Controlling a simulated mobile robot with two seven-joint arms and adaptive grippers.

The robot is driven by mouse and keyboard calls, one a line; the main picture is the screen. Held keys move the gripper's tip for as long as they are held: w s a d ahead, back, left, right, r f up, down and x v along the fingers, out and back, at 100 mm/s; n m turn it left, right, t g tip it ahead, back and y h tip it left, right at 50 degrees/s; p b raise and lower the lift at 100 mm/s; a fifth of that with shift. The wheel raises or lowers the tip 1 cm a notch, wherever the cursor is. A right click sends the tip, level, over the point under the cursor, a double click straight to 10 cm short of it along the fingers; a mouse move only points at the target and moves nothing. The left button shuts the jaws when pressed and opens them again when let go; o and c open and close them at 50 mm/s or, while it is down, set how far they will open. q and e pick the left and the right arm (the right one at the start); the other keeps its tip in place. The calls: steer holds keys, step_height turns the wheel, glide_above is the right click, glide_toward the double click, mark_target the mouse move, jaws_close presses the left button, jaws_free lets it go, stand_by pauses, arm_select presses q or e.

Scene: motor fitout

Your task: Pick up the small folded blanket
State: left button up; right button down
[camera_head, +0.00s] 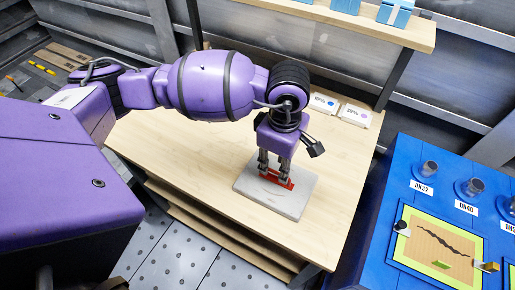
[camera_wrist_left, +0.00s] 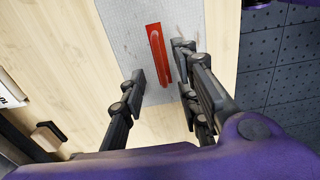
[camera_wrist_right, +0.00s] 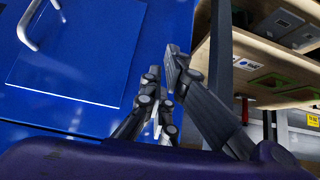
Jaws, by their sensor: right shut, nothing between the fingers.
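A flat grey-white folded piece, which looks like the small blanket (camera_head: 292,208), lies on the wooden table. A narrow red strip (camera_wrist_left: 158,55) sits on its top face, and the blanket's pale grid-like surface (camera_wrist_left: 125,30) surrounds it in the left wrist view. My left gripper (camera_head: 273,176) points down over the blanket. Its fingers (camera_wrist_left: 162,68) are open, one on each side of the red strip; I cannot tell whether they touch the blanket. My right gripper (camera_wrist_right: 161,68) is shut and empty, away from the table, in front of a blue surface.
The wooden table (camera_head: 165,135) is mostly bare around the blanket. White cards (camera_head: 355,115) lie at its back right under a shelf (camera_head: 350,22). A blue board (camera_head: 400,170) with labelled pegs stands to the right. A blue panel (camera_wrist_right: 75,65) and shelving (camera_wrist_right: 262,55) are near my right gripper.

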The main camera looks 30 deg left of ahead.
mark_target(277, 179)
arm_select(q)
step_height(277, 179, down, 4)
steer(key=shift+f, duration=0.25)
jaws_close()
stand_by(0.4)
